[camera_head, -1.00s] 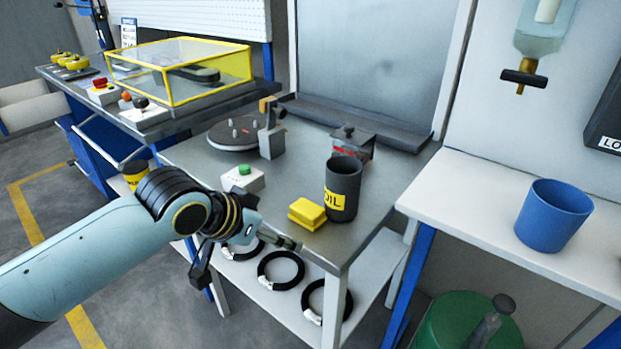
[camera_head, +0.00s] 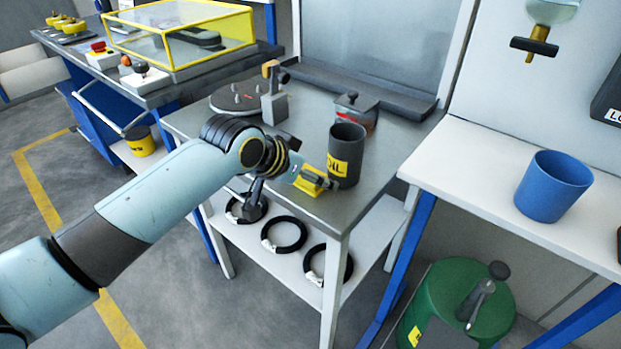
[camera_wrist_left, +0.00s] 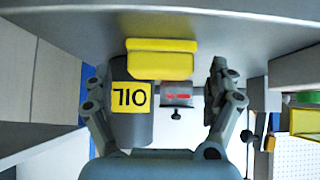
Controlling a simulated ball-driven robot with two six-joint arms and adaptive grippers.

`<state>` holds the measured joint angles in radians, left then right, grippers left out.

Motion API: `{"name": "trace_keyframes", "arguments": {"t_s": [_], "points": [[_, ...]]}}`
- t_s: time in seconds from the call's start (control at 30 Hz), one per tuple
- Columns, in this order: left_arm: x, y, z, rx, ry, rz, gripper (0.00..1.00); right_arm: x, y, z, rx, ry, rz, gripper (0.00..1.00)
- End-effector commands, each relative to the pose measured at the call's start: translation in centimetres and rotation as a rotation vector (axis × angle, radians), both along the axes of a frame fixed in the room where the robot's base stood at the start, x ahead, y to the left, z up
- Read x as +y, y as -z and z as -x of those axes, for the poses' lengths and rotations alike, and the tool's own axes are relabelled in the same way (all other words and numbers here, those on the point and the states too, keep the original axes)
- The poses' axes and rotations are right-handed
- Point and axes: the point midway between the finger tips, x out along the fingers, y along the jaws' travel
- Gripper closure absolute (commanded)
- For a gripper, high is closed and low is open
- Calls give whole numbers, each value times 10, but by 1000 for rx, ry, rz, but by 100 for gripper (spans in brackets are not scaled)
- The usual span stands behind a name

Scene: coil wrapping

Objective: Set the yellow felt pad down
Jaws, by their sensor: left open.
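The yellow felt pad (camera_head: 309,189) lies on the grey metal table (camera_head: 290,203) near its front edge, just left of the dark oil can (camera_head: 347,157). My left gripper (camera_head: 322,182) is at the pad and partly hides it in the head view. In the left wrist view, which is upside down, the pad (camera_wrist_left: 160,58) lies ahead, between the lines of the two spread fingers. The left gripper (camera_wrist_left: 160,92) is open, with a gap visible between each finger and the pad. My right gripper is not in view.
A round turntable (camera_head: 238,97), a grey post (camera_head: 273,105) and a small grey box (camera_head: 356,111) stand farther back on the table. Black coils (camera_head: 284,234) lie on the shelf below. A blue cup (camera_head: 553,187) stands on the white bench at right.

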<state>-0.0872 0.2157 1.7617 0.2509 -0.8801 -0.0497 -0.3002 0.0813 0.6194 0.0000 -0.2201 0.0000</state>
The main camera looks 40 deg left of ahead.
Motion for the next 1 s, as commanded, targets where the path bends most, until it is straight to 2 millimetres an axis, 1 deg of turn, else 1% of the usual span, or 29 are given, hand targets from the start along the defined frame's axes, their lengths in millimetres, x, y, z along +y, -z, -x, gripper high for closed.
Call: {"name": "trace_keyframes", "arguments": {"t_s": [0.2, 0.23, 0.67, 0.87, 1.0], "points": [[0, 1, -1, -1, 0, 0, 10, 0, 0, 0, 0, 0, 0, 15], [0, 1, -1, -1, 0, 0, 11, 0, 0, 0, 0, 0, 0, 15], [0, 1, -1, -1, 1, -1, 67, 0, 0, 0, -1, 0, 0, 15], [0, 1, -1, -1, 1, -1, 68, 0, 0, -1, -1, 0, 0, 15], [0, -4, -1, -2, 1, -1, 68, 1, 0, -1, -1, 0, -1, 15]]}}
